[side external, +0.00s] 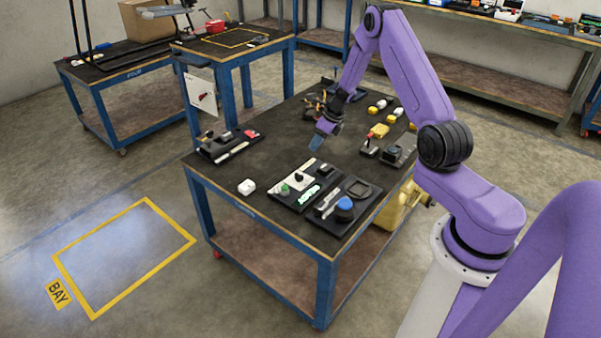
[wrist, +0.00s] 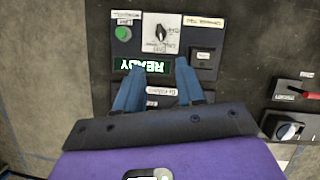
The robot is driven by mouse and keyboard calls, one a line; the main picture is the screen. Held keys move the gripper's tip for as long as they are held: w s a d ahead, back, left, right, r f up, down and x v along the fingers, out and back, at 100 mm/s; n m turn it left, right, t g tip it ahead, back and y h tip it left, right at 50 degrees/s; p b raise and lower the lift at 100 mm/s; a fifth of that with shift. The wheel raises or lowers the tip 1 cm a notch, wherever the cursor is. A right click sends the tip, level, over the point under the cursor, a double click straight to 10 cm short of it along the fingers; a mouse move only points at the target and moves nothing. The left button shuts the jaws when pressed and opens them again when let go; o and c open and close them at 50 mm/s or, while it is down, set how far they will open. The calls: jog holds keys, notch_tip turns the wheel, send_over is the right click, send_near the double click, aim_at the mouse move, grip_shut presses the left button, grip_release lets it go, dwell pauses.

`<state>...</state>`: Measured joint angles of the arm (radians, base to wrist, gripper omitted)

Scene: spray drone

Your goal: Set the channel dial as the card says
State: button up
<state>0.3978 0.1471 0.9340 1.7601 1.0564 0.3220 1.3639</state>
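The dial (wrist: 161,33) is a black pointer knob on a white plate with small markings around it, on a dark panel. In the side view, the dial (side external: 298,177) is near the table's front edge. The panel has a green button (wrist: 123,33) and a lit green READY display (wrist: 147,66). A white placard with a dark and red drawing (side external: 202,95) hangs beside the back cart; I cannot read it, nor tell whether it is the card. My gripper (wrist: 160,65) is open and empty, its two blue fingers apart. In the side view, my gripper (side external: 317,145) is above the table, behind the panel.
A second panel with a blue knob (side external: 344,203) stands right of the dial panel. A red switch (wrist: 312,95) and another knob (wrist: 290,131) show at right in the wrist view.

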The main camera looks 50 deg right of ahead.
aim_at(299, 174)
jog(key=x, duration=1.6)
jog(key=shift+f, duration=0.4)
grip_shut()
